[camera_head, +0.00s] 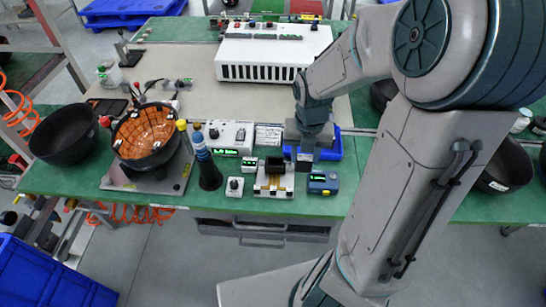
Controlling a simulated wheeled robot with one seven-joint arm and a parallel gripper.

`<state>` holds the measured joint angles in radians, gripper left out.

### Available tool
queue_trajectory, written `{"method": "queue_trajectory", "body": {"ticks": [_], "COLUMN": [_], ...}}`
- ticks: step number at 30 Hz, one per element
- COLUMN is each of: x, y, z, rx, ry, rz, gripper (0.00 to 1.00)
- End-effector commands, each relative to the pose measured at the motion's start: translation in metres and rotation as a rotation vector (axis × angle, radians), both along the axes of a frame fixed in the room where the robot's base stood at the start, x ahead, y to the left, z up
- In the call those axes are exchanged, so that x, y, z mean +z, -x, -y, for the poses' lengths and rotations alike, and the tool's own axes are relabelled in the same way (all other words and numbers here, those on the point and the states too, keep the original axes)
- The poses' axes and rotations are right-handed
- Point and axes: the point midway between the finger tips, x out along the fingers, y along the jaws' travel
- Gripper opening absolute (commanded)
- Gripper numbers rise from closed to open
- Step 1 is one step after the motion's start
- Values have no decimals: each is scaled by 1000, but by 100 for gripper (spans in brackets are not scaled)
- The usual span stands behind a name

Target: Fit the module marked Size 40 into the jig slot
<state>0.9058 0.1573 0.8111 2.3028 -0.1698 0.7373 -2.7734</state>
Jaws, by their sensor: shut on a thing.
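My gripper (304,158) points down at the near-left edge of a blue tray (335,150) on the green bench. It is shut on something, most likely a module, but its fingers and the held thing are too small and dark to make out. No Size 40 mark can be read. A pale fixture with a dark upper part (273,187), which looks like the jig, stands on the bench just left of and nearer than my gripper. Its slot cannot be made out clearly.
A blue device with a green display (323,183) stands right of the fixture. A small white knob box (235,187), a dark cone-shaped stand (209,175) and a white control box (230,138) are on its left. An orange-lined bowl (147,133) is farther left.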

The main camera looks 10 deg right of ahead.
Motion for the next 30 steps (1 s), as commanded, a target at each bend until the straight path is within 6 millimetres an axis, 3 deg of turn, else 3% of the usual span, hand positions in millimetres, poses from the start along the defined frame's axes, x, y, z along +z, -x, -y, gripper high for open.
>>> {"method": "queue_trajectory", "body": {"ticks": [5, 21, 30], "x": [-9, -63, -79], "y": [-9, -93, -104], "z": [-5, -46, -51], "rx": [37, 32, 29], "ry": [-2, -2, 1], "rz": [0, -2, -1], "gripper": [17, 17, 17]}}
